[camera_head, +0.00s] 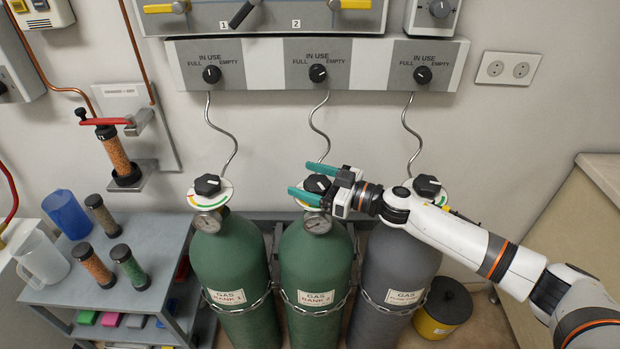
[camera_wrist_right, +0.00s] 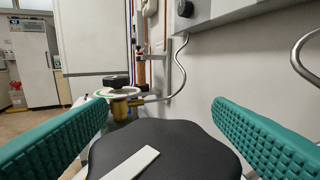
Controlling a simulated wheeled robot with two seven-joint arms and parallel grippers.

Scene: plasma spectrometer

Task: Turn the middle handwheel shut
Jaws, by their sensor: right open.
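The middle handwheel (camera_head: 317,184) is a black knob with a white pointer mark, on top of the middle green gas cylinder (camera_head: 316,262). My right gripper (camera_head: 304,180) comes in from the right and is open, with its teal fingers on either side of this handwheel. In the right wrist view the black handwheel (camera_wrist_right: 160,150) fills the bottom centre between the two teal fingers (camera_wrist_right: 150,135). A gap shows between the fingers and the knob's sides there; contact lower down cannot be told. My left gripper is not in view.
The left handwheel (camera_head: 208,184) tops another green cylinder, and the right handwheel (camera_head: 427,185) tops a grey cylinder. A grey cart (camera_head: 165,255) with jars and jugs stands at left.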

